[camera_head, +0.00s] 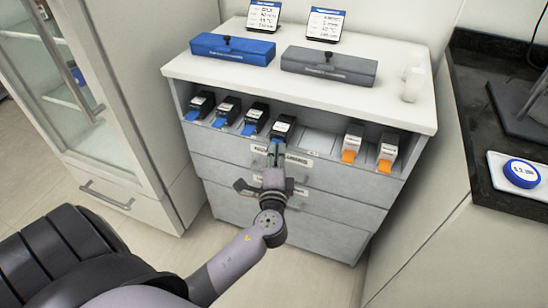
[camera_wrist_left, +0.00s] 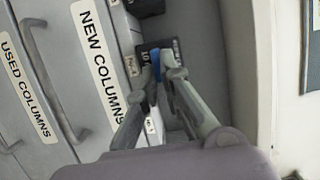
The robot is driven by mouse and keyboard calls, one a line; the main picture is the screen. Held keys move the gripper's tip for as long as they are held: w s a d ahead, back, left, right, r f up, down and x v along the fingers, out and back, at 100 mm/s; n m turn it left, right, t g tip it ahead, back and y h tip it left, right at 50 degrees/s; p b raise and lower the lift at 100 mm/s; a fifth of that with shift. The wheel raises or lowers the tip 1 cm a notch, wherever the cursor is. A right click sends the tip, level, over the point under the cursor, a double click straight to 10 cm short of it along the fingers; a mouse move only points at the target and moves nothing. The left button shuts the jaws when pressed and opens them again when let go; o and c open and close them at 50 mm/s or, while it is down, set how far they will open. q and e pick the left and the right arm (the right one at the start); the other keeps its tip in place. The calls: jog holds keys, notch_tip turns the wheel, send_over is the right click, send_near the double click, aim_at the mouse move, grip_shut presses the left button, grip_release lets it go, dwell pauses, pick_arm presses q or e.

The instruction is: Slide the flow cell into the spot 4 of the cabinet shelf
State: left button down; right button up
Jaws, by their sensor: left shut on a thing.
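The flow cell (camera_head: 284,124), black with a blue tab, is at the fourth place from the left on the open cabinet shelf (camera_head: 318,141). My left gripper (camera_head: 275,148) is in front of the shelf and shut on the blue tab. In the left wrist view, the fingertips (camera_wrist_left: 158,72) close around the blue tab, with the dark body of the flow cell (camera_wrist_left: 146,48) just beyond. I cannot tell how deep it sits. My right gripper is not in view.
Three similar black units with blue tabs (camera_head: 227,108) stand to the left on the shelf. Two white units with orange tabs (camera_head: 352,142) stand to the right, past a bare place. A blue case (camera_head: 232,48) and a grey case (camera_head: 328,66) lie on the cabinet top.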

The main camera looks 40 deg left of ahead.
pick_arm(q)
jog(key=shift+w+a, duration=0.15)
jog(key=shift+w, duration=0.5)
jog(key=shift+w+a, duration=0.15)
jog(key=shift+w, duration=0.45)
jog(key=shift+f, duration=0.1)
jog(key=shift+b, duration=0.3)
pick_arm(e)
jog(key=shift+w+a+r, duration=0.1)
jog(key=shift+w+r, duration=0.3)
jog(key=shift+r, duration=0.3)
pick_arm(q)
jog(key=c, duration=1.7)
grip_release()
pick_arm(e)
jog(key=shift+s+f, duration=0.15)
pick_arm(q)
jog(key=shift+f, duration=0.1)
